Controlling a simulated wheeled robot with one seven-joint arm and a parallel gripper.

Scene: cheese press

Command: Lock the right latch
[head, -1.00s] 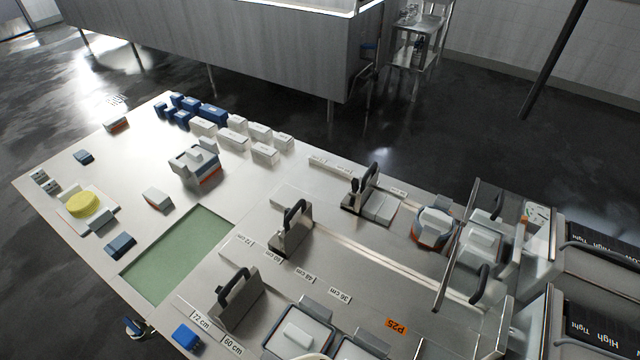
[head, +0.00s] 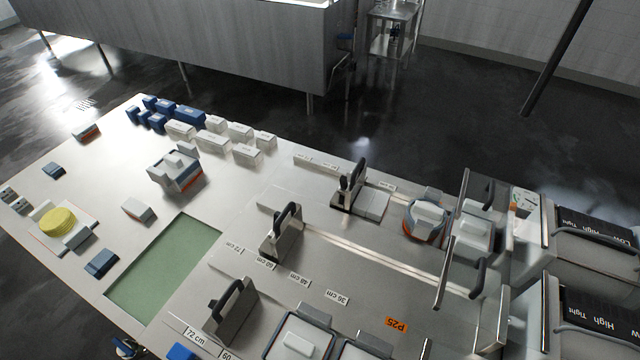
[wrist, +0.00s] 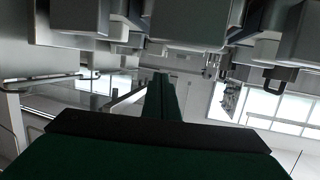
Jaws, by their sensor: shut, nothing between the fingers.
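My gripper (wrist: 161,78) shows in the wrist view as two green fingers pressed together, with nothing between them. I do not see it in the head view. In the head view, the press frame (head: 452,240) stands at the right end of the table. Dark curved handles (head: 478,278) are on its parts. I cannot tell which part is the right latch, or whether it is locked. Grey blocky fixtures (wrist: 190,22) hang across the top of the wrist view, above and beyond the fingers; I see no clear contact.
Control units with dark displays (head: 590,320) crowd the right edge. A round-cornered mold (head: 427,220) sits left of the press. Upright plates with black handles (head: 282,235) stand mid-table. The green panel (head: 165,270) is clear.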

